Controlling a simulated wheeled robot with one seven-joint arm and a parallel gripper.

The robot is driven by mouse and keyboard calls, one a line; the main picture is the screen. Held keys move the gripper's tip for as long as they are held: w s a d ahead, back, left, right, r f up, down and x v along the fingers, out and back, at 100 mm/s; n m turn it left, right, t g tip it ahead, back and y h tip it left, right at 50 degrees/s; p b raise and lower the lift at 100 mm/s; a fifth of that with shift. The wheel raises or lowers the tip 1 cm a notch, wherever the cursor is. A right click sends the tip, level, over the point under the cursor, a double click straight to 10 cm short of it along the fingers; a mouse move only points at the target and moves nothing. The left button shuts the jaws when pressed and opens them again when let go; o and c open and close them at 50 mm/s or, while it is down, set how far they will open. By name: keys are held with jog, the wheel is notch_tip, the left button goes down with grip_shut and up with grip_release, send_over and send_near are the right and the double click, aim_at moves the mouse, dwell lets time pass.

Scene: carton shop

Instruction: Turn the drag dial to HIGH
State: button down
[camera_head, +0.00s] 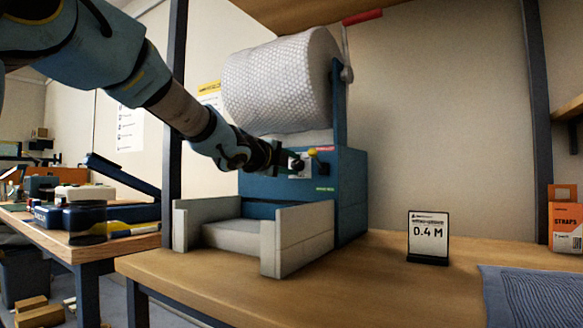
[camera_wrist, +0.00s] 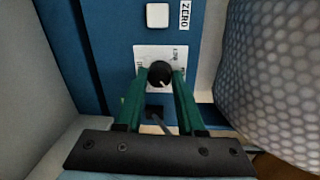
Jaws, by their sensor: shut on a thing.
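The drag dial (camera_wrist: 160,74) is a round black knob with a small pale mark, on a white label plate (camera_wrist: 146,56) in the wrist view. The plate's printing is too small to read surely. My gripper (camera_wrist: 160,80) has its green fingers on both sides of the knob, shut on it. In the head view my gripper (camera_head: 284,160) reaches the front panel of the blue machine (camera_head: 345,190); the knob is hard to make out there.
A bubble-wrap roll (camera_head: 280,82) sits above the panel, and it is close on the right in the wrist view (camera_wrist: 270,80). A white button (camera_wrist: 157,15) is beside a ZERO label (camera_wrist: 185,15). A grey-walled tray (camera_head: 300,240) stands below. A 0.4 M sign (camera_head: 428,235) stands on the bench.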

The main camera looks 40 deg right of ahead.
jog(key=c, duration=0.5)
grip_release()
jog(key=shift+a, duration=0.1)
jog(key=v, duration=1)
jog(key=shift+s+a+p, duration=0.15)
jog(key=shift+a+p, duration=0.1)
jog(key=shift+p, duration=0.15)
jog(key=shift+a, duration=0.1)
